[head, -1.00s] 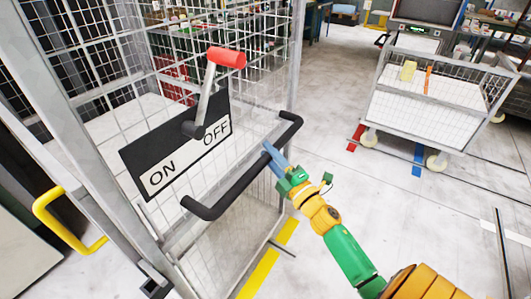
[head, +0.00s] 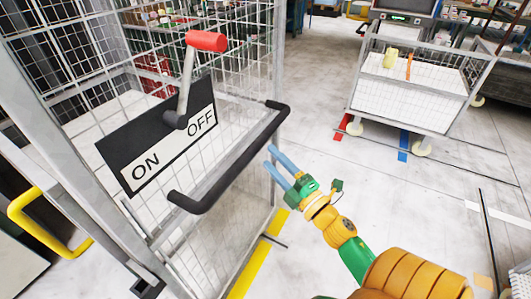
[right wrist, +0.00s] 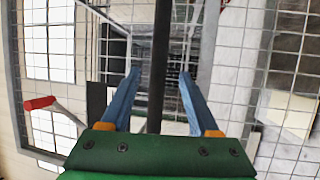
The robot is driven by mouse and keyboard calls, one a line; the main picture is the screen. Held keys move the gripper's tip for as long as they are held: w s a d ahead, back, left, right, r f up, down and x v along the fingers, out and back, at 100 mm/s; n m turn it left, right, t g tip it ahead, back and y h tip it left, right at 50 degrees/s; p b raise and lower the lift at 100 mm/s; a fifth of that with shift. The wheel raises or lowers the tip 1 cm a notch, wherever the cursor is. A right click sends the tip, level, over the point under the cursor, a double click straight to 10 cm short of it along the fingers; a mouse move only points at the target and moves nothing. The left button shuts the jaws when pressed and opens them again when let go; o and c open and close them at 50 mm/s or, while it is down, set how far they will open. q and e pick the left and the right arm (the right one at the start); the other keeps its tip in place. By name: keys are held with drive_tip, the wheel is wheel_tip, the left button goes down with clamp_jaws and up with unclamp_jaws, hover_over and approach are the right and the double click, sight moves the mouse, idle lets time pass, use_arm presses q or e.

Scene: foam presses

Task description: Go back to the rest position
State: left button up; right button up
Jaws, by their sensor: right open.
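My right gripper (head: 272,158) is open and empty, with its blue fingers apart, just to the right of the black bar handle (head: 232,160) on the wire mesh cage. In the right wrist view the two blue fingers (right wrist: 158,82) are spread, and the dark bar (right wrist: 161,60) shows beyond and between them. The switch lever with its red grip (head: 207,41) stands over the ON/OFF plate (head: 160,140), leaning toward OFF. The red grip also shows at the left of the right wrist view (right wrist: 40,103). My left gripper is not in view.
A wire cart (head: 415,95) with a yellow and an orange item stands at the back right. A yellow handle (head: 40,225) is at the left. Yellow, red and blue lines mark the floor. The pale floor (head: 410,215) to the right of my right arm is mostly clear.

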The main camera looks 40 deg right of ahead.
idle(0.3)
drive_tip(key=s+a+f+m+g, duration=0.1)
drive_tip(key=s+f+m+g, duration=0.15)
drive_tip(key=f, duration=0.75)
drive_tip(key=s+a+f+m+g+h, duration=0.15)
drive_tip(key=f+m+g, duration=0.25)
drive_tip(key=f, duration=0.6)
drive_tip(key=s+f+m+g, duration=0.3)
drive_tip(key=f+m, duration=0.1)
drive_tip(key=f, duration=0.6)
drive_tip(key=s+a+f+m+g, duration=0.1)
drive_tip(key=s+a+f+g, duration=0.2)
drive_tip(key=s+f, duration=0.2)
drive_tip(key=s+a+f+m+g+y, duration=0.1)
drive_tip(key=s+a+f+g, duration=0.2)
drive_tip(key=s, duration=0.8)
drive_tip(key=s+a+f+m+g+y, duration=0.1)
drive_tip(key=s+a+f+m+g, duration=0.1)
drive_tip(key=s+f, duration=0.5)
drive_tip(key=shift+s+a+f+g, duration=0.35)
drive_tip(key=shift+s+a+g, duration=0.3)
drive_tip(key=shift+a+g, duration=0.15)
